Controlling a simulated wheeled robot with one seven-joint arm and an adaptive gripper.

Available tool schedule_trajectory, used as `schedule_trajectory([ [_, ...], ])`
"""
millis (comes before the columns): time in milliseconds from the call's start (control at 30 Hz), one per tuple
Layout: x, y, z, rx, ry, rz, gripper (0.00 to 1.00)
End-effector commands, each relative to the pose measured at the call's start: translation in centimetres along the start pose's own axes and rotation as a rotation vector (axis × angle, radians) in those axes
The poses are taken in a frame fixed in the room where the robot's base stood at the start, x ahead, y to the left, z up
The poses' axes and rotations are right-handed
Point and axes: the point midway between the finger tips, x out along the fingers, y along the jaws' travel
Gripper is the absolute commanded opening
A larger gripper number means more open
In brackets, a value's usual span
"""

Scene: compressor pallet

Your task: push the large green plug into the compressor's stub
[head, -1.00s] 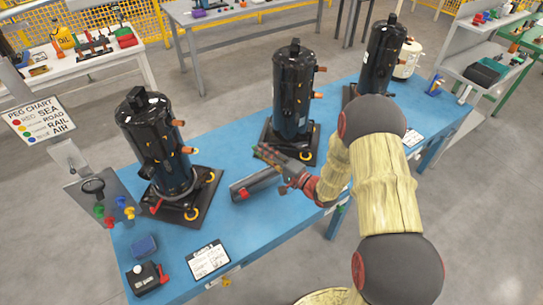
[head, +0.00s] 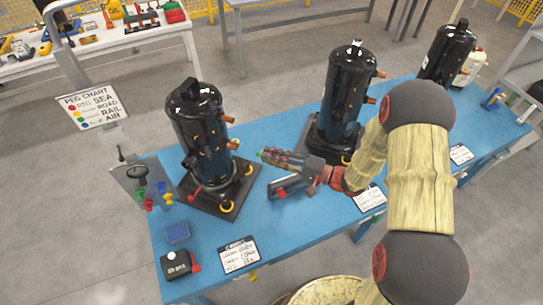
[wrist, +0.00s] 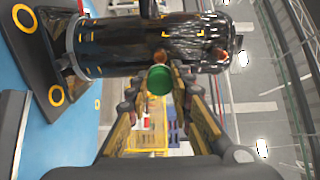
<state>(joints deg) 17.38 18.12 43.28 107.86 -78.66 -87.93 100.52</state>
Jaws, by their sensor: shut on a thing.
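The large green plug (wrist: 159,80) is held between the fingertips of my gripper (wrist: 160,88) in the wrist view. In the head view, its green end shows at the tip of my gripper (head: 266,156), which points left at the nearest black compressor (head: 200,130). That compressor stands upright on a dark base plate, with copper stubs (head: 233,144) on its right side. In the wrist view, the compressor (wrist: 120,45) lies across the top, and a copper stub (wrist: 160,57) shows just beyond the plug. The plug looks apart from the stub; the exact gap cannot be told.
Coloured pegs (head: 148,200) sit on a rack at left. A card (head: 238,255) lies in front.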

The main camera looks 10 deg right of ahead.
Motion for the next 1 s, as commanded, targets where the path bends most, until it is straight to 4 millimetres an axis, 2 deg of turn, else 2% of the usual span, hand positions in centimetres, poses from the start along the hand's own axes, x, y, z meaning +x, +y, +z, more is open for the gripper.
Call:
schedule_trajectory([
  [133,0.0,-0.3,0.0,0.001,0.000,0.000,0.00],
  [700,4.9,-0.1,0.0,0.000,-0.001,0.000,0.00],
  [1000,5.8,-0.1,-0.1,0.000,0.001,-0.001,0.00],
])
